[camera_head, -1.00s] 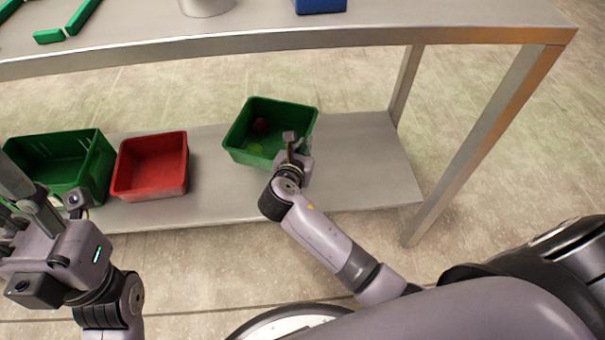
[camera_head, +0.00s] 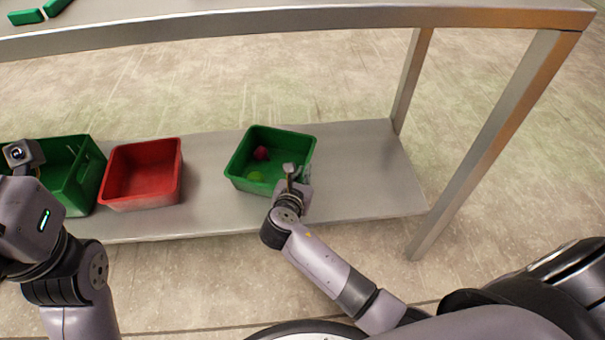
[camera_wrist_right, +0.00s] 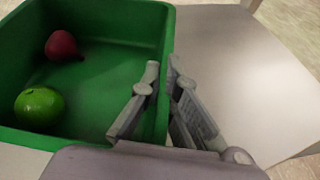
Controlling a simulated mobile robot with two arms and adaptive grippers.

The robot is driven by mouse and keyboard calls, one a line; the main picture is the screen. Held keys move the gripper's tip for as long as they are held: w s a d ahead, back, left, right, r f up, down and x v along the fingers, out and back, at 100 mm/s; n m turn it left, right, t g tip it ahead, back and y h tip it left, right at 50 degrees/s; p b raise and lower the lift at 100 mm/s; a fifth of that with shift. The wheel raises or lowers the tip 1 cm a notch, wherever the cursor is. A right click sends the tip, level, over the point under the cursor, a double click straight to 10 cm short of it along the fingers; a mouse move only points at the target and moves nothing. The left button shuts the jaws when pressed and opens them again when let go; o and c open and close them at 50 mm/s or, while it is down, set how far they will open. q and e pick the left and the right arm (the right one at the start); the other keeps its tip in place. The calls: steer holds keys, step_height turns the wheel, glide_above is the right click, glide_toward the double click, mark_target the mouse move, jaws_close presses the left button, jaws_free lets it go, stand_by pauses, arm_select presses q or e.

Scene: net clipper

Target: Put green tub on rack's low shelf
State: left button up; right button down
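The green tub (camera_head: 242,178) is at the right part of the rack's low shelf (camera_head: 365,170) and looks to be resting on it. A dark red fruit (camera_wrist_right: 62,46) and a green fruit (camera_wrist_right: 40,106) lie inside the tub. My right gripper (camera_wrist_right: 164,68) is at the tub's near right side, with one finger inside and one outside, shut on its wall; it also shows in the head view (camera_head: 291,170). My left gripper (camera_head: 20,155) is at the left picture edge, in front of a larger green crate; its fingertips cannot be made out.
A red bin (camera_head: 143,203) and the larger green crate (camera_head: 88,185) stand on the low shelf to the left. Bare shelf lies between red bin and tub, and to the tub's right. The tabletop edge (camera_head: 300,25) runs above; a metal leg (camera_head: 490,150) stands at right.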

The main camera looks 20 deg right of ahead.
steer(key=c, duration=1.8)
jaws_free()
